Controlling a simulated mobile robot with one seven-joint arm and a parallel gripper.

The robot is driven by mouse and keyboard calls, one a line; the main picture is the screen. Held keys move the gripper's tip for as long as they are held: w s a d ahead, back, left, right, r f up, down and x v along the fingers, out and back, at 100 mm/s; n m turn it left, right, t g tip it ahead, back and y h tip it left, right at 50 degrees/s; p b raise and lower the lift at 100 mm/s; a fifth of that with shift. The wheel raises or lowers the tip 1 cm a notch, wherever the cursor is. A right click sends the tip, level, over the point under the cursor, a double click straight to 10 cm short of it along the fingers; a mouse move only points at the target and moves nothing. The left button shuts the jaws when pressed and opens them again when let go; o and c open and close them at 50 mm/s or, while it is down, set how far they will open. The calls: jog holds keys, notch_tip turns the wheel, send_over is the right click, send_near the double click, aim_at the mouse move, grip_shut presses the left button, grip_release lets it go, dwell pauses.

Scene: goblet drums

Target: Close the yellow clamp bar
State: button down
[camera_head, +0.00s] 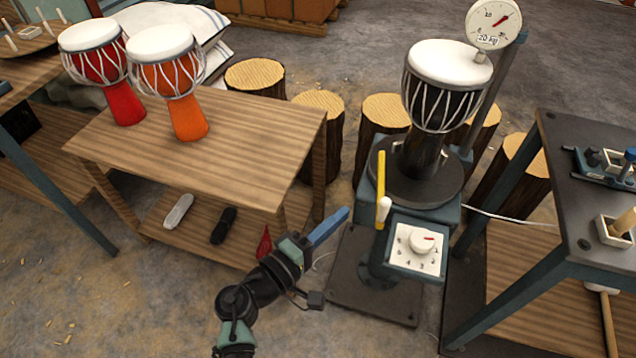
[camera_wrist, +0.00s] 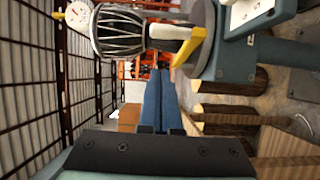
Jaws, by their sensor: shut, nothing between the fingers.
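The yellow clamp bar (camera_head: 381,176) stands steeply at the left side of the drum stand, with a white handle (camera_head: 383,209) near its lower end. In the wrist view the yellow bar (camera_wrist: 195,46) and white handle (camera_wrist: 170,32) show above and right of my fingertips. A black drum with a white head (camera_head: 440,90) stands on the round dark plate of the stand (camera_head: 408,190). My gripper (camera_head: 345,212), with blue fingers, is left of the bar and apart from it. In the wrist view the fingers (camera_wrist: 159,72) are together and empty.
A white dial panel (camera_head: 418,248) fronts the stand. A round gauge (camera_head: 493,22) rises behind the drum. A wooden table (camera_head: 240,130) with red and orange drums is at left, a dark workbench (camera_head: 580,215) at right. Log stools stand behind. Open floor lies at lower left.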

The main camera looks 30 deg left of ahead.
jog(key=shift+w+d, duration=1.75)
jog(key=shift+w, duration=0.15)
jog(key=shift+d, duration=0.1)
